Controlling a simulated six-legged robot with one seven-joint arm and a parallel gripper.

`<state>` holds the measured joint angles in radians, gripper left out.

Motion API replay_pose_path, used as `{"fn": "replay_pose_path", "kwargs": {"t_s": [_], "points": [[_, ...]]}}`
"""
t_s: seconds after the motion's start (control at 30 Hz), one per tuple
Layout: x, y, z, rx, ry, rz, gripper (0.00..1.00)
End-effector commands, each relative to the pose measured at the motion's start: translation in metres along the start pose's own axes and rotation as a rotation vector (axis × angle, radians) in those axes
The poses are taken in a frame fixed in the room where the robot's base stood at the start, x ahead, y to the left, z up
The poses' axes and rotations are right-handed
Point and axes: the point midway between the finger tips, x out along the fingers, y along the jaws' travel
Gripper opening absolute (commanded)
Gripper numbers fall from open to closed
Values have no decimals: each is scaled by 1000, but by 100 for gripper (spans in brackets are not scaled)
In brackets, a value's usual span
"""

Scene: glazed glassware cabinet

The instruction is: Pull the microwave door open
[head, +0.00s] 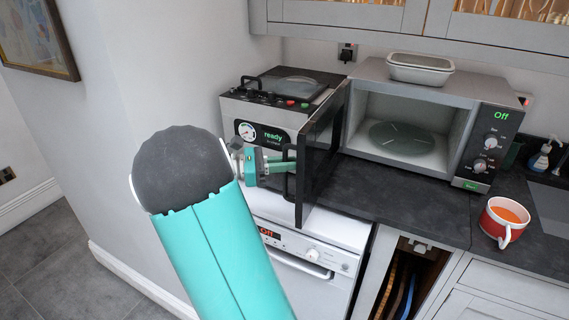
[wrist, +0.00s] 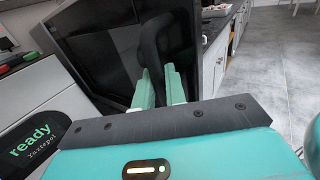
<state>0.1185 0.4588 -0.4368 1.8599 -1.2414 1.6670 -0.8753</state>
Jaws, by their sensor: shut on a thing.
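The microwave (head: 425,125) stands on the dark worktop with its cavity open to view and a glass turntable inside. Its black door (head: 318,150) is swung wide out toward me on the left side. The door's dark handle (head: 290,172) is on the outer face; in the wrist view the handle (wrist: 150,50) rises between the fingers. My gripper (head: 283,165) is shut on the handle, with the green fingers also in the wrist view (wrist: 160,88). My arm hides part of the wall and floor in the head view.
A coffee machine (head: 262,120) marked "ready" stands close left of the door. A metal dish (head: 420,68) sits on the microwave. A red mug (head: 503,220) stands on the worktop at right. A white appliance (head: 310,262) is below the door. The worktop before the microwave is clear.

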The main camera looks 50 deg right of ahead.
Motion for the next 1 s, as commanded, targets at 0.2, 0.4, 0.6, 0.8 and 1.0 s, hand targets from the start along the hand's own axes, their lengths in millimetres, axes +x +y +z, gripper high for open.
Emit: {"fn": "replay_pose_path", "kwargs": {"t_s": [0.2, 0.4, 0.6, 0.8, 1.0], "points": [[2, 0, 1, 1, -3, -14, 0], [3, 0, 1, 1, -2, -18, 0], [3, 0, 1, 2, -2, -18, 0], [2, 0, 1, 2, -2, -17, 30], [1, 1, 1, 2, -2, -17, 30]]}}
